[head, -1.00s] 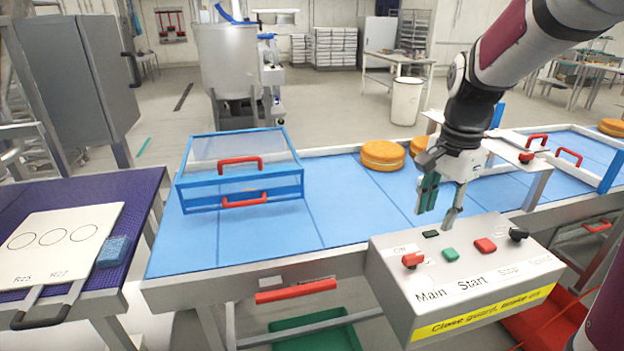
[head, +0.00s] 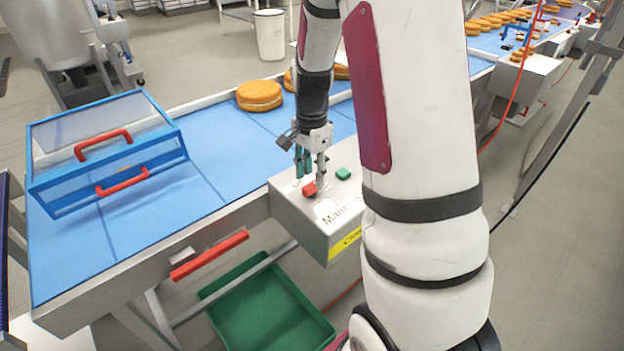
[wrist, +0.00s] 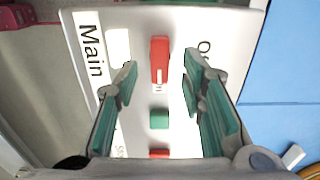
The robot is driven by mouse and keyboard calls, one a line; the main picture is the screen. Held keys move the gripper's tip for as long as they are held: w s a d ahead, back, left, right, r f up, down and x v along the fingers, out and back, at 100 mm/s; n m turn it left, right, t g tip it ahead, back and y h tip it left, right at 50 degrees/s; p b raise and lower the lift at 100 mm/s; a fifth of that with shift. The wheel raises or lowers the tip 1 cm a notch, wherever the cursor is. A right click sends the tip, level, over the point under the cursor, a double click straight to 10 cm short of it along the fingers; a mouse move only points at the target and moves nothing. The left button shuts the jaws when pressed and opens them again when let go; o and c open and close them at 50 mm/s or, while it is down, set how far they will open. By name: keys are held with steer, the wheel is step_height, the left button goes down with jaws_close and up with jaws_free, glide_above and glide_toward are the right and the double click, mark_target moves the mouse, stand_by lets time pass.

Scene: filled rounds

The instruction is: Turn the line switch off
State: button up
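The line switch appears to be the red knob beside the word "Main" on a light grey control box (head: 290,215). The red knob (head: 310,188) also shows in the wrist view (wrist: 159,58), with a white mark at its lower end; the small lettering around it is partly hidden. My gripper (head: 312,170) is just above the knob, pointing down. In the wrist view its two green-padded fingers (wrist: 160,70) are apart, with the knob between and slightly beyond their tips. I see gaps on both sides, so nothing is gripped.
A green button (head: 343,173) sits near the knob; it also shows in the wrist view (wrist: 159,119), with another red control (wrist: 159,153) below. A blue guard with red handles (head: 110,145) stands on the blue conveyor (head: 215,150). Orange-brown rounds (head: 259,95) lie behind. My arm hides the box's right part.

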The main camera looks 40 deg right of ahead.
mark_target(312, 190)
steer(key=shift+f, duration=1.3)
steer(key=shift+c, duration=0.6)
jaws_close()
